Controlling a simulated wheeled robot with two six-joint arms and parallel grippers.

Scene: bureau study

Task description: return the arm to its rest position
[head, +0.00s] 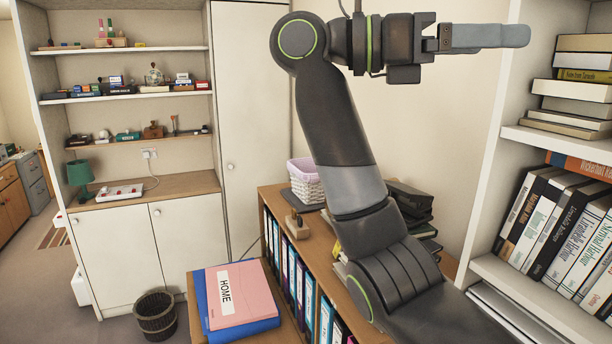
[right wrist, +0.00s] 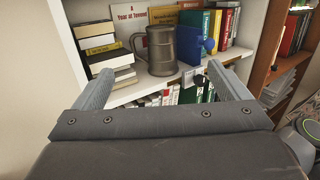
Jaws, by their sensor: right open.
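My right arm rises from the lower right of the head view and bends at an elbow near the top. My right gripper (head: 490,37) points right, level, towards the white bookshelf (head: 483,150). In the right wrist view its two fingers (right wrist: 160,88) are spread apart with nothing between them. Beyond them the shelf holds a grey metal mug (right wrist: 163,50), and the gripper is apart from it. My left gripper is not in view.
A low wooden bookcase (head: 268,192) with binders stands below the arm, bearing a pink-and-white basket (head: 306,182) and dark boxes. A pink HOME folder (head: 240,293) lies on a blue one. Stacked books (head: 575,85) stand close by. A wastebasket (head: 155,315) is on the floor.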

